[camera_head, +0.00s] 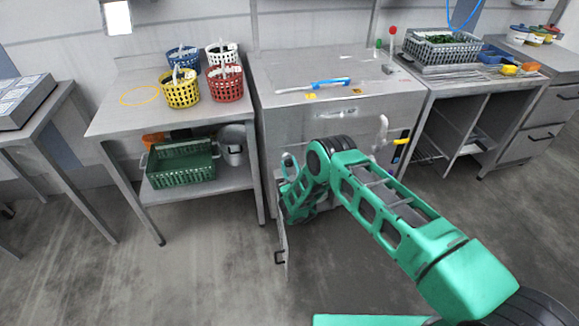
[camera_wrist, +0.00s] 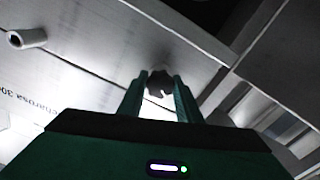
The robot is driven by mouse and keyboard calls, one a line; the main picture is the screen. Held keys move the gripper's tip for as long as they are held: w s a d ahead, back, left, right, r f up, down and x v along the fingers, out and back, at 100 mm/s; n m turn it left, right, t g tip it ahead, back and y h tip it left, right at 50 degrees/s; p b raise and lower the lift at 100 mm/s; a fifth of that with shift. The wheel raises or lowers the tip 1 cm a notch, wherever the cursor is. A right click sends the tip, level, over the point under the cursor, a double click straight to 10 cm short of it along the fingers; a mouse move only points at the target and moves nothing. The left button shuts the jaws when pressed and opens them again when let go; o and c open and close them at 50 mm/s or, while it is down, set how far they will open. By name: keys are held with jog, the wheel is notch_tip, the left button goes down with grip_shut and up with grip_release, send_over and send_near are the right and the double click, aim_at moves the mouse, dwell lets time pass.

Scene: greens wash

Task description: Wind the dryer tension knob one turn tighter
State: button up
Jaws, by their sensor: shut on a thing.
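The dryer (camera_head: 335,110) is the grey metal cabinet in the middle of the head view. In the wrist view a small dark lobed knob (camera_wrist: 159,82) sits between the fingertips of my gripper (camera_wrist: 160,88), against the pale machine surface. The gripper is shut on this knob. In the head view my green arm reaches down to the cabinet's lower front and hides the gripper and knob. The knob's turn angle cannot be told.
A blue-handled tool (camera_head: 322,84) lies on the cabinet top. An open door panel (camera_head: 281,245) hangs low at the cabinet's left front. A yellow-tipped lever (camera_head: 401,141) sticks out at right. Coloured baskets (camera_head: 181,92) stand on the left table (camera_head: 112,120). The floor in front is clear.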

jog(key=shift+s+d+f, duration=0.1)
jog(key=shift+s+f, duration=0.05)
jog(key=shift+f, duration=0.2)
jog(key=o, duration=0.9)
jog(key=shift+c, duration=0.2)
jog(key=shift+o, duration=0.9)
jog(key=shift+r, duration=0.1)
jog(key=v, duration=1)
jog(key=shift+s, duration=0.2)
jog(key=shift+d, duration=0.1)
